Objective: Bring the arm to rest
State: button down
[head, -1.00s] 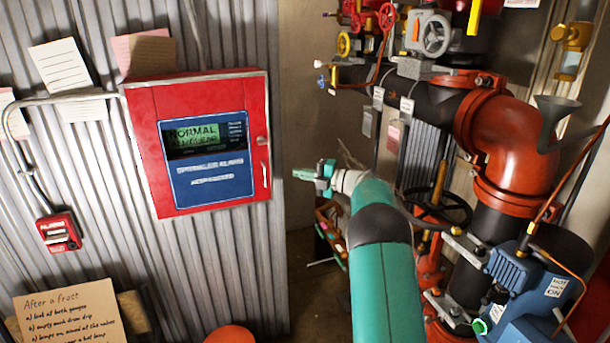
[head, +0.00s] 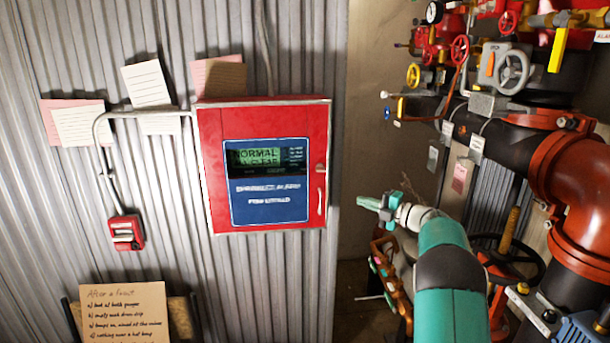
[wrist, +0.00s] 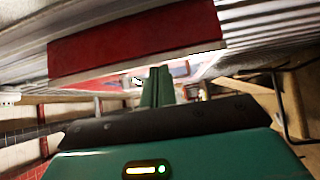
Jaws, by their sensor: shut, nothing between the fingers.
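My gripper (head: 370,203) is at the end of my teal arm, in the right half of the head view. It points left toward the corrugated wall and is empty. Its fingers also show in the wrist view (wrist: 157,87), pressed together. A gap in the picture lies between the fingertips and the red alarm panel (head: 213,170), whose green screen reads NORMAL. The panel's underside fills the upper part of the wrist view (wrist: 135,42). I cannot tell the exact distance between them.
Red and black pipes (head: 585,195) with valves and handwheels stand at the right. A small red pull box (head: 126,233) is on the wall. A cardboard note (head: 125,312) stands at the lower left. A red rack (head: 392,275) is beneath my gripper.

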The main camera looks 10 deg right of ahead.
notch_tip(320, 180, up, 9)
jog(key=m+t+h, duration=0.4)
jog(key=s+r+m+h, duration=1)
jog(key=r+m+h, duration=0.1)
jog(key=m, duration=0.3)
jog(key=s+a+f+m+g, duration=0.3)
jog(key=s+a+f, duration=0.2)
jog(key=s, duration=0.8)
jog(key=s+a+f+m+g+y, duration=0.1)
jog(key=s+a+f+m+g, duration=0.2)
jog(key=s+f, duration=0.4)
jog(key=s+a+f+m+g+y, duration=0.1)
jog(key=s+a+f+m+g, duration=0.2)
jog(key=s, duration=1.7)
jog(key=a+f+g, duration=0.2)
jog(key=a+f, duration=0.1)
jog(key=a, duration=0.2)
jog(key=shift+s+f, duration=0.2)
